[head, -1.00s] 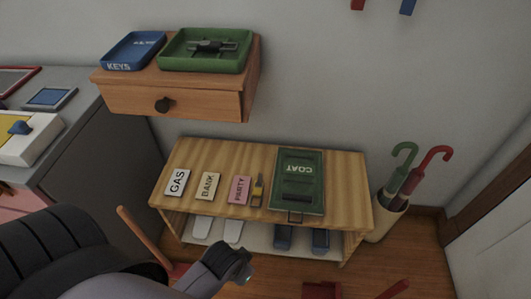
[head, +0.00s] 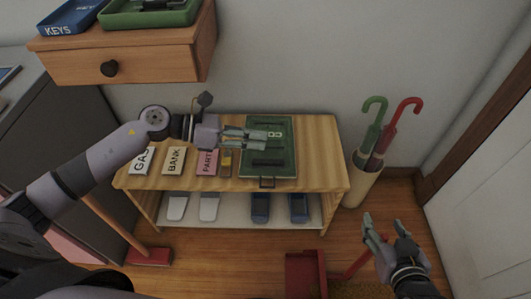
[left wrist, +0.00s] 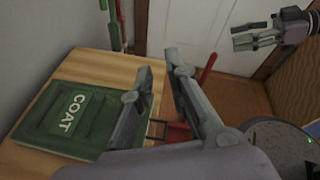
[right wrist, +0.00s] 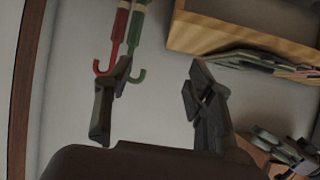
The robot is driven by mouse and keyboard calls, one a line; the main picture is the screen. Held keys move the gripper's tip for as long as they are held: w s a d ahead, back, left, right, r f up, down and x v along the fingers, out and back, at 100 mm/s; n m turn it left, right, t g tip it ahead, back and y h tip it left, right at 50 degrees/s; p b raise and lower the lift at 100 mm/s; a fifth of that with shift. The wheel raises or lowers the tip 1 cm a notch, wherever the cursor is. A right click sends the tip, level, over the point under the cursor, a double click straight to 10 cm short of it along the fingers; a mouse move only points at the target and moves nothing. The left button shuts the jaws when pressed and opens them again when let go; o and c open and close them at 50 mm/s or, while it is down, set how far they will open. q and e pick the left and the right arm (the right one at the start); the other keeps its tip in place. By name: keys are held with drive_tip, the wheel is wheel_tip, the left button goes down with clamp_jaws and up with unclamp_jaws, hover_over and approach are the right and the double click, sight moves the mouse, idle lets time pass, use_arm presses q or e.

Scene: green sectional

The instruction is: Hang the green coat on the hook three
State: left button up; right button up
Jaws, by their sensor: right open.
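The green coat (head: 288,165), a flat green piece labelled COAT with a small dark loop at its front edge, lies on the right part of the wooden bench top. It also shows in the left wrist view (left wrist: 92,130). My left gripper (head: 268,138) appears over the coat in the head view, hiding part of its label; its fingers (left wrist: 160,62) are apart and empty. My right gripper (head: 376,222) is open and empty, low to the right of the bench; its fingers show apart in the right wrist view (right wrist: 158,75). Hook three is not in view.
GAS, BANK and PARTY cards lie left of the coat on the bench (head: 325,150). Shoes stand on its lower shelf. An umbrella stand (head: 362,188) with green and red umbrellas is at the right. A wall drawer (head: 150,60) with trays overhangs at upper left.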

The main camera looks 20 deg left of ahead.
sight(249, 175)
use_arm(q)
drive_tip(key=s+a+f+m+g+y+b, duration=0.1)
drive_tip(key=s+a+f+m+g+y, duration=0.35)
drive_tip(key=a, duration=0.45)
drive_tip(key=shift+m+t, duration=0.25)
drive_tip(key=b+x, duration=0.2)
drive_tip(key=x, duration=1)
drive_tip(key=shift+w+a, duration=0.1)
drive_tip(key=shift+w, duration=0.05)
drive_tip(key=b+x, duration=0.1)
drive_tip(key=x, duration=0.4)
drive_tip(key=shift+f+b, duration=0.35)
drive_tip(key=shift+b, duration=0.05)
use_arm(e)
wheel_tip(249, 175, up, 20)
drive_tip(key=a+t+y, duration=0.2)
drive_tip(key=t+y, duration=0.2)
drive_tip(key=t, duration=0.7)
drive_tip(key=shift+a+n+t+y, duration=0.3)
drive_tip(key=shift+a+n+t, duration=0.05)
drive_tip(key=shift+n+t, duration=0.05)
drive_tip(key=shift+w, duration=0.1)
use_arm(q)
clamp_jaws()
